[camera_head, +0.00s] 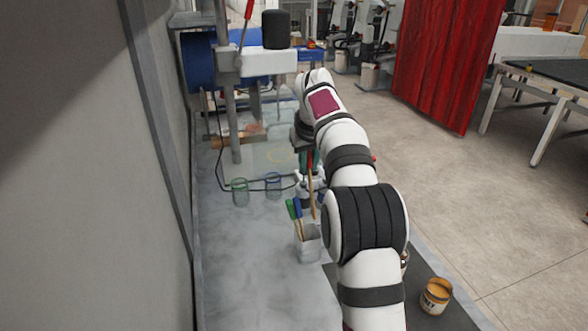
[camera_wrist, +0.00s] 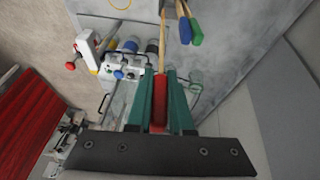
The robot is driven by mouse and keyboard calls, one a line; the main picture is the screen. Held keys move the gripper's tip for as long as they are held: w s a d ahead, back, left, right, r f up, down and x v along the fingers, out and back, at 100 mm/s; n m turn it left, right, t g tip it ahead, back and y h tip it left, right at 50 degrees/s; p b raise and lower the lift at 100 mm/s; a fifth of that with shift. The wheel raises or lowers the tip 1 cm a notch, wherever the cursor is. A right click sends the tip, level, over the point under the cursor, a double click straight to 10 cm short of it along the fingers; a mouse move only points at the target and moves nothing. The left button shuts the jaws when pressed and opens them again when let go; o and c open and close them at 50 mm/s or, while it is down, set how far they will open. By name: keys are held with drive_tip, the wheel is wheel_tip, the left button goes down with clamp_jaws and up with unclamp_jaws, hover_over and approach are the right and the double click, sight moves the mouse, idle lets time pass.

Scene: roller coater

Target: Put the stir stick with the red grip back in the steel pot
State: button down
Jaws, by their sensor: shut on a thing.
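The steel pot (camera_head: 309,248) stands on the grey bench and holds a stir stick with a green grip (camera_head: 291,209) and one with a blue grip (camera_head: 298,208). The blue grip (camera_wrist: 185,30) and green grip (camera_wrist: 195,32) also show in the wrist view, near its top edge. My gripper (camera_wrist: 160,95) is shut on the red grip (camera_wrist: 159,103) of a stir stick. The stick's pale shaft (camera_head: 313,203) points down toward the pot, its lower end near the rim. I cannot tell whether its tip is inside. My arm partly covers the gripper in the head view.
Two glass jars (camera_head: 240,192) (camera_head: 273,184) stand left of and behind the pot. A machine with a blue drum (camera_head: 198,62) is at the back. An orange-labelled can (camera_head: 436,296) stands at the front right. Bare bench lies left of the pot.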

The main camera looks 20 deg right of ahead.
drive_tip(key=shift+w+d, duration=0.15)
wheel_tip(320, 180, down, 10)
idle(1.0)
drive_tip(key=shift+f, duration=0.15)
drive_tip(key=shift+f, duration=1.65)
drive_tip(key=c, duration=0.7)
unclamp_jaws()
drive_tip(key=shift+c, duration=0.2)
drive_tip(key=shift+r, duration=0.1)
